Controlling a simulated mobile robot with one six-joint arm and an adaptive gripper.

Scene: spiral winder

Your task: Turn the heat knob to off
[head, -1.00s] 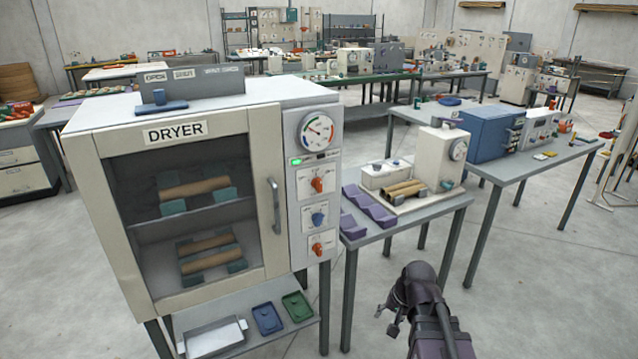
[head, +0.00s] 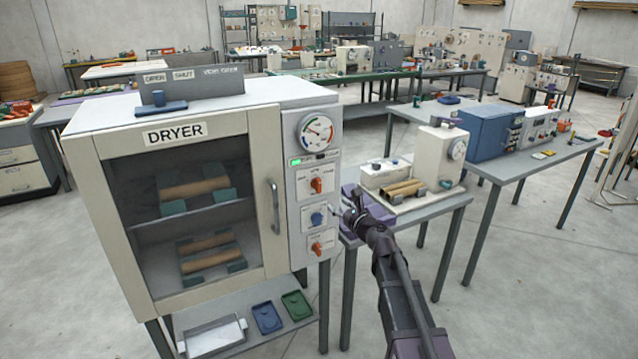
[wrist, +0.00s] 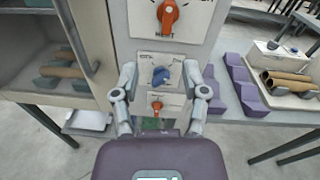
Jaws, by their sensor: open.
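The dryer's control panel (head: 301,262) carries an orange-red upper knob (head: 317,185), a blue middle knob (head: 318,218) and an orange-red lower knob (head: 317,249). In the wrist view, the upper knob (wrist: 167,14) stands nearly upright with a blurred word below that may be HEAT. The blue knob (wrist: 161,76) lies between my spread fingers, apart from both, and the lower knob (wrist: 156,107) is below it. My gripper (head: 352,212) is open and empty, right of the panel in the head view; it also shows in the wrist view (wrist: 159,71).
A round dial (head: 318,131) and a lit green display sit above the knobs. The dryer door (head: 262,150) with its handle (head: 275,205) is shut, left of the panel. A side table (head: 425,209) with purple trays and a white machine stands close on the right.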

